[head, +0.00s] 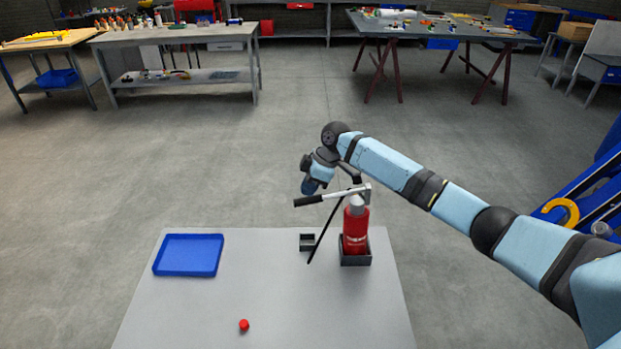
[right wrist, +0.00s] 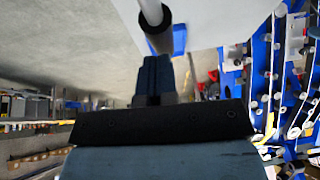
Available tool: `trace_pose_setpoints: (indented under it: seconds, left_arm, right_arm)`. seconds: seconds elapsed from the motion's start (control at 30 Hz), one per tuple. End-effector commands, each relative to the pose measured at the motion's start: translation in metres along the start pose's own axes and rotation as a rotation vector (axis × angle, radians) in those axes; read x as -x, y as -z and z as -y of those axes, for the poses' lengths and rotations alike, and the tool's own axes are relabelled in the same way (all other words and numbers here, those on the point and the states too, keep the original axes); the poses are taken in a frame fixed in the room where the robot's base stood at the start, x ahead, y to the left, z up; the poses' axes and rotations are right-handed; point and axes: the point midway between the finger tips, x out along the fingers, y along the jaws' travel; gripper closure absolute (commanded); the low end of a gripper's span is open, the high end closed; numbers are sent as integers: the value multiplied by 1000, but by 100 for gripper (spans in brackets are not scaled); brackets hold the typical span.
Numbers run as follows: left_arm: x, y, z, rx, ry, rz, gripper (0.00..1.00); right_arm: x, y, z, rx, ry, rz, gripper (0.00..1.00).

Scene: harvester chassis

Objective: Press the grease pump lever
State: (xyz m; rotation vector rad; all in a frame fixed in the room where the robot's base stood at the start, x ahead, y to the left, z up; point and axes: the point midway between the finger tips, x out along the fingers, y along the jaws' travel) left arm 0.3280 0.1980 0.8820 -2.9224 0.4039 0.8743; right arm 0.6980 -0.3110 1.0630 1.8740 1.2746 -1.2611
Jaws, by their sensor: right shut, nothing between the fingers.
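The grease pump (head: 355,232) is a red cylinder with a grey head, upright in a dark square holder (head: 356,259) on the grey table. Its lever (head: 322,199) sticks out to the left from the head, nearly level, with a black grip at its end. A thin black hose (head: 325,235) slants down to the table. My right gripper (head: 309,187) is just above the lever's grip in the head view, fingers shut and empty. In the right wrist view the shut fingers (right wrist: 152,75) point at the lever (right wrist: 153,20), close to it; contact cannot be told. My left gripper is out of view.
A blue tray (head: 188,255) lies on the table's left side, a red ball (head: 244,325) near the front, and a small black box (head: 307,242) left of the pump. Workbenches (head: 178,38) stand far back. Blue equipment (head: 590,190) is at the right edge.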

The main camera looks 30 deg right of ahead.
Motion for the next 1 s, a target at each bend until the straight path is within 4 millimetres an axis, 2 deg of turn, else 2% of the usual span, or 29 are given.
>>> trace_pose_setpoints:
  seconds: [0.2,0.73,0.87,1.0]
  left_arm:
    - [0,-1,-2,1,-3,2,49]
    - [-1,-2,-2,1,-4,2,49]
    - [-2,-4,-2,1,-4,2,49]
    - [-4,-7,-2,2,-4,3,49]
  right_arm:
    - [-12,-6,0,-2,4,5,100]
    - [-16,-12,0,-6,7,14,100]
    - [-7,-12,0,-6,5,14,100]
    - [18,-10,0,-2,0,10,100]
